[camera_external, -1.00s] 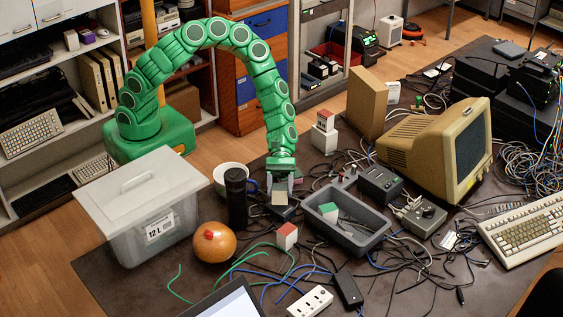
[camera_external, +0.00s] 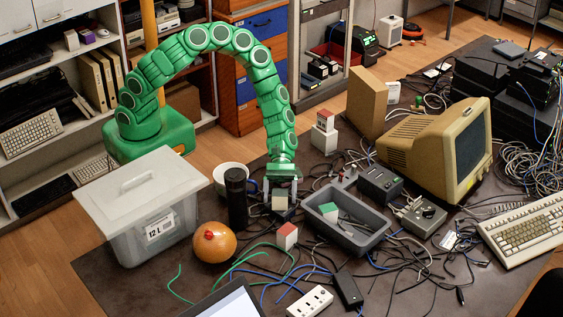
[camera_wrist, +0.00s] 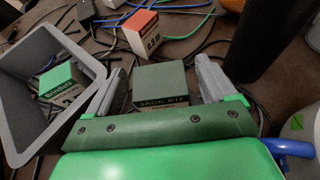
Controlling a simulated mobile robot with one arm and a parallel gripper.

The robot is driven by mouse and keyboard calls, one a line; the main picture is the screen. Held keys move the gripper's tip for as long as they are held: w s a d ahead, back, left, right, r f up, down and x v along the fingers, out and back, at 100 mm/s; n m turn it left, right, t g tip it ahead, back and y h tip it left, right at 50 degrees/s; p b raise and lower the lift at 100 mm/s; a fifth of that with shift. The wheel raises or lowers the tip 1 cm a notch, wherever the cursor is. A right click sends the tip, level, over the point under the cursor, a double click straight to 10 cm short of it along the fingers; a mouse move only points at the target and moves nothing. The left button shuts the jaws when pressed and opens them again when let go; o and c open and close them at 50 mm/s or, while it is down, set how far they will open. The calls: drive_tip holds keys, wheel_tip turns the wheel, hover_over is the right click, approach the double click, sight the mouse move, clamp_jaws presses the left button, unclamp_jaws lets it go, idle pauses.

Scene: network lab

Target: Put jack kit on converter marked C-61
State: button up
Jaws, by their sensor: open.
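The jack kit is a small box with a dull green top and a dark "JACK KIT" label; it shows in the wrist view (camera_wrist: 161,83) and in the external view (camera_external: 280,202). My gripper (camera_external: 281,194) is open, pointing down, with one finger on either side of the jack kit. In the wrist view, gaps show between the box and the fingers (camera_wrist: 163,82). A dark item shows under or just behind the box, mostly hidden. A dark device (camera_external: 380,184) and a grey device (camera_external: 418,215) stand to the right; no C-61 mark is readable on either.
A grey bin (camera_external: 352,234) holding a green-topped box stands right of my gripper. A red-topped box (camera_external: 287,236) is in front. Cables cover much of the table.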

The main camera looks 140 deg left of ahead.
drive_tip(key=shift+r, duration=0.15)
drive_tip(key=v, duration=1.2)
